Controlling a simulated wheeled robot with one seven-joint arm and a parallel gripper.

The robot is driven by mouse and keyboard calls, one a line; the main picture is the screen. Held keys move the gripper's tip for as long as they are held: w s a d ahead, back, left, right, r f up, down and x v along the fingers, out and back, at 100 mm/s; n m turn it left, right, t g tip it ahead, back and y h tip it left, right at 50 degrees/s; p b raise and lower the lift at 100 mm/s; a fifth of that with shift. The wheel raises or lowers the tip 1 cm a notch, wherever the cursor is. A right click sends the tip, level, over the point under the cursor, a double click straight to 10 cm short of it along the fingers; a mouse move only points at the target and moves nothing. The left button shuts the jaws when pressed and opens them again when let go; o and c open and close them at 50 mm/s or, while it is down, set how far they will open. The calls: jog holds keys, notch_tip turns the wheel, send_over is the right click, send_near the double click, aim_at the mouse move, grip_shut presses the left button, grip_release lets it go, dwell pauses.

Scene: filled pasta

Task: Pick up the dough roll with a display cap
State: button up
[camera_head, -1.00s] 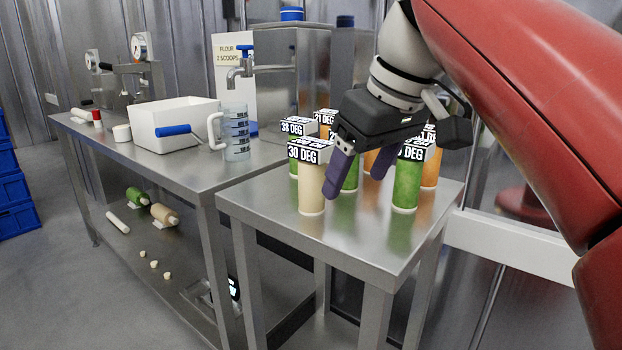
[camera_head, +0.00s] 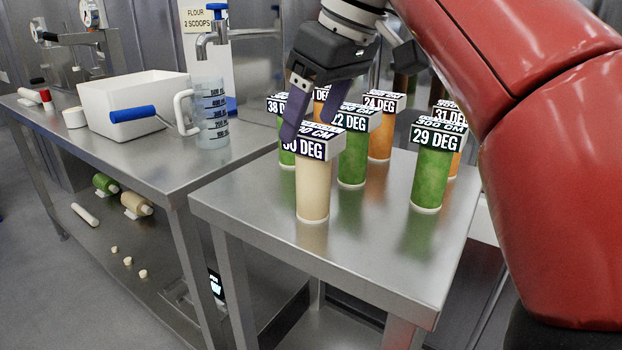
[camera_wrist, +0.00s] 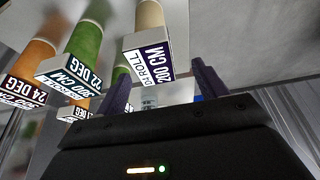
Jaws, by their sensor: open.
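The dough roll (camera_head: 312,190) is a cream cylinder standing upright on the steel table, with a black-and-white display cap (camera_head: 312,147) reading "30 DEG". In the wrist view its cream body (camera_wrist: 149,15) and its cap (camera_wrist: 147,55) show near the top, in line with the gap between the fingers. My gripper (camera_head: 309,128) is open and empty at the level of the cap. One purple finger shows at the cap's left; the other is partly hidden behind the cap. Both fingers show in the wrist view (camera_wrist: 161,69). I cannot tell whether either touches the cap.
Close behind stand green rolls (camera_head: 352,160) and orange rolls (camera_head: 381,140) with similar caps. Another green roll (camera_head: 428,180) stands at the right. The table's front (camera_head: 330,255) is clear. A longer bench (camera_head: 150,160) at left holds a white bin (camera_head: 120,105) and a measuring jug (camera_head: 212,115).

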jog(key=x, duration=0.1)
jog(key=b+x, duration=0.1)
jog(key=x, duration=0.1)
jog(key=d+x, duration=0.1)
jog(key=x, duration=0.1)
jog(key=shift+w+f, duration=0.1)
jog(key=shift+f, duration=0.05)
jog(key=c, duration=1.5)
notch_tip(320, 180, up, 9)
jog(key=shift+a+r+p, duration=0.1)
jog(key=shift+p, duration=1.05)
jog(key=shift+c, duration=0.2)
jog(key=shift+r, duration=0.4)
